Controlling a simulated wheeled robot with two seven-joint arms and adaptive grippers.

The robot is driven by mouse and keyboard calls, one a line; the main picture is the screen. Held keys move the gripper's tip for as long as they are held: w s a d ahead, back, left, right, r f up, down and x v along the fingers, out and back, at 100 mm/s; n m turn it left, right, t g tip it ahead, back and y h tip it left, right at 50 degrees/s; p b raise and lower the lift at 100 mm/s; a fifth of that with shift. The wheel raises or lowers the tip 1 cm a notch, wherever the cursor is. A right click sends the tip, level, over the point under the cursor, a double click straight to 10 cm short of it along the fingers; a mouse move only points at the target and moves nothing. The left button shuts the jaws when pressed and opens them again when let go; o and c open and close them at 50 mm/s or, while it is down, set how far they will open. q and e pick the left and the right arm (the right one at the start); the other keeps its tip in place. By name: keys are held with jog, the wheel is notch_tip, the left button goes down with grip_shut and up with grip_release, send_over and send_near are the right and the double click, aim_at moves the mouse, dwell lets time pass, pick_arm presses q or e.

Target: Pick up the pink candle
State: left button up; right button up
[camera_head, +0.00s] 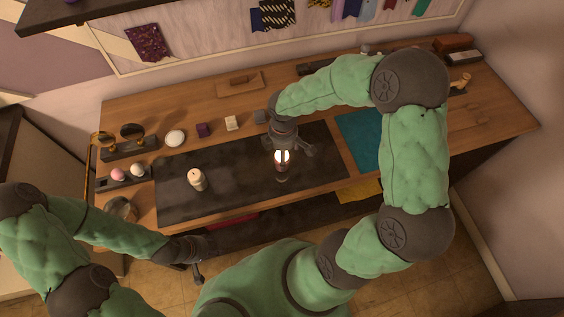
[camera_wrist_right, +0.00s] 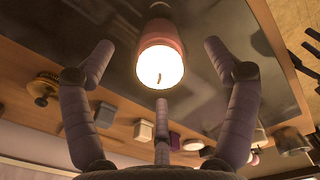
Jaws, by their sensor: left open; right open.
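The pink candle (camera_head: 282,167) stands upright on the dark mat, below my right gripper, which partly hides it in the head view. In the right wrist view the pink candle (camera_wrist_right: 161,48) has a glowing pale top with a dark wick. My right gripper (camera_wrist_right: 158,62) is open, with its outer fingers apart on either side of the candle and visible gaps between. A third finger shows below the candle top. In the head view my right gripper (camera_head: 290,145) points down. My left gripper (camera_head: 197,268) is open and empty, in front of the table, low and left.
A cream candle (camera_head: 196,181) stands on the dark mat (camera_head: 240,190) to the left. A teal cloth (camera_head: 358,140) lies to the right. The mat's middle is clear.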

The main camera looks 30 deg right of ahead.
notch_tip(320, 180, down, 4)
jog(key=shift+w+a+f+b, duration=0.1)
jog(key=shift+w+f+b, duration=0.05)
jog(key=shift+b, duration=0.5)
jog(key=c, duration=1.4)
